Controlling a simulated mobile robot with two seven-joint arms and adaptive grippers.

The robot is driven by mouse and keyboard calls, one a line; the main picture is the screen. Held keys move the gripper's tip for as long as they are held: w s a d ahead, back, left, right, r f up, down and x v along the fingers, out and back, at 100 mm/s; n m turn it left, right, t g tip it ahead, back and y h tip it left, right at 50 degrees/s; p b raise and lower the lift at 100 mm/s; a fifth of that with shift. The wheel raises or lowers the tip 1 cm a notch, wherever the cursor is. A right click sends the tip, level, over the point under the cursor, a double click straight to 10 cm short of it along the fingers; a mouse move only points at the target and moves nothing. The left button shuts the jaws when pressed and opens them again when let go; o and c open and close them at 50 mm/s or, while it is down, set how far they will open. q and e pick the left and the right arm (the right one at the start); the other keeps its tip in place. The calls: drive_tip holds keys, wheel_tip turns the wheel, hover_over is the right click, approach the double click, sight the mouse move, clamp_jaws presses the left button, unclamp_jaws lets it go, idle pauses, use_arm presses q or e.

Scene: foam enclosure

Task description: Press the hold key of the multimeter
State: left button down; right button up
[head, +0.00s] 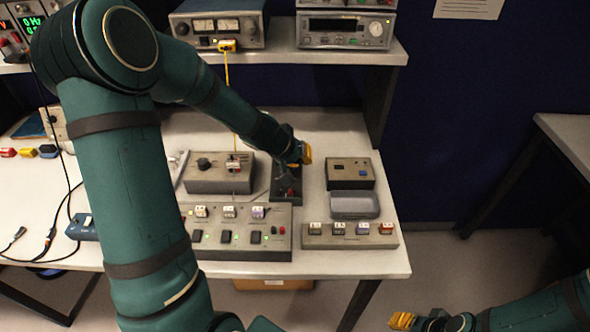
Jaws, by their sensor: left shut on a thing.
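My left gripper (304,153) is over the bench, its yellow fingertips at the top of a dark grey unit (287,190) with a red spot on it. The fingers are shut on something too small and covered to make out. The gripper and wrist hide the upper part of that unit, which may be the multimeter; I cannot read a hold key on it.
A grey box with a knob (205,176) stands left of the gripper. A switch panel (240,240), a row of small blocks (350,236) and a grey case (354,205) line the front. A yellow cable (228,95) hangs from the shelf (350,56). Black leads lie at left.

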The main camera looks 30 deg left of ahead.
use_arm(q)
drive_tip(key=shift+f+b, duration=0.35)
drive_tip(key=shift+b, duration=0.05)
idle(0.8)
drive_tip(key=shift+r, duration=0.1)
drive_tip(key=shift+r+p, duration=0.6)
drive_tip(key=shift+r, duration=0.05)
drive_tip(key=shift+r, duration=0.1)
drive_tip(key=shift+r+p, duration=2.2)
drive_tip(key=shift+r, duration=0.2)
